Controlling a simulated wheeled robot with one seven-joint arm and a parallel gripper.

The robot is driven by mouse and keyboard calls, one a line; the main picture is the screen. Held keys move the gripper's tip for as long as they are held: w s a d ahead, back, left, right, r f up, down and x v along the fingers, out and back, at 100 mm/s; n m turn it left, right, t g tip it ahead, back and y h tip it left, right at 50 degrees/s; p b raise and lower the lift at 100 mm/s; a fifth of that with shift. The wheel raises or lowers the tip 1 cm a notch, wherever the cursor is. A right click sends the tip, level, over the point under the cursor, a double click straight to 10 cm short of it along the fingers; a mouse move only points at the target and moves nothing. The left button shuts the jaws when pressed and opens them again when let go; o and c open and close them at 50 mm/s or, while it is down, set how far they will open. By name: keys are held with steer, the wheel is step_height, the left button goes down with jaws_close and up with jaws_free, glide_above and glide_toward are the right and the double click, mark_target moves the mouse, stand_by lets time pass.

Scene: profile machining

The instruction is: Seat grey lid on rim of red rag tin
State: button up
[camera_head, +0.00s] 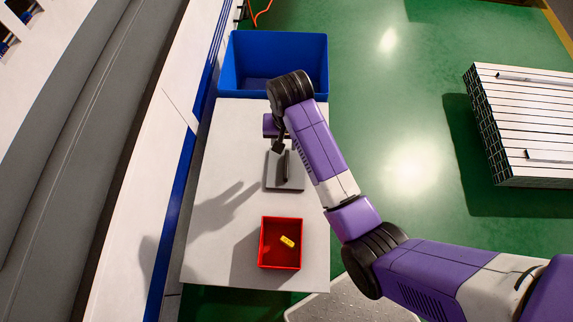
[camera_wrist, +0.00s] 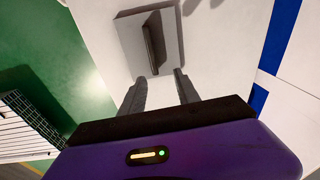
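The grey lid (camera_head: 272,182) is a flat square plate with a raised upright bar handle. It lies on the pale worktop near the middle. In the wrist view the lid (camera_wrist: 128,36) is ahead of the fingers, with its handle (camera_wrist: 154,42) roughly in line with the gap between them. My gripper (camera_wrist: 159,77) is open and empty, apart from the handle. In the head view the gripper (camera_head: 279,146) is above the far part of the lid, partly hidden by my arm. The red rag tin (camera_head: 262,243) stands uncovered nearer the front, with a yellow item (camera_head: 287,241) inside.
A blue bin (camera_head: 234,68) stands beyond the worktop's far end. The worktop (camera_head: 212,230) is clear left of the lid and tin. A white and blue machine edge runs along the left. A stack of profiles (camera_head: 530,125) stands right on the green floor.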

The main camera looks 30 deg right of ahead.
mark_target(286, 164)
steer(key=s, duration=0.1)
steer(key=s+g, duration=0.1)
steer(key=shift+s+a+f, duration=0.1)
steer(key=shift+s+a, duration=0.05)
steer(key=shift+s, duration=0.15)
steer(key=shift+s+f+m, duration=0.15)
steer(key=shift+f+m, duration=0.1)
steer(key=shift+m, duration=0.05)
steer(key=shift+w+a+f+p, duration=0.1)
steer(key=shift+w+f+p, duration=0.05)
steer(key=shift+f, duration=1.05)
steer(key=shift+w+d+f+p, duration=0.1)
steer(key=shift+w+f, duration=0.05)
steer(key=shift+f, duration=1.1)
steer(key=shift+w+a+f+p, duration=0.1)
steer(key=shift+w+f+p, duration=0.05)
steer(key=shift+f, duration=1.05)
jaws_close()
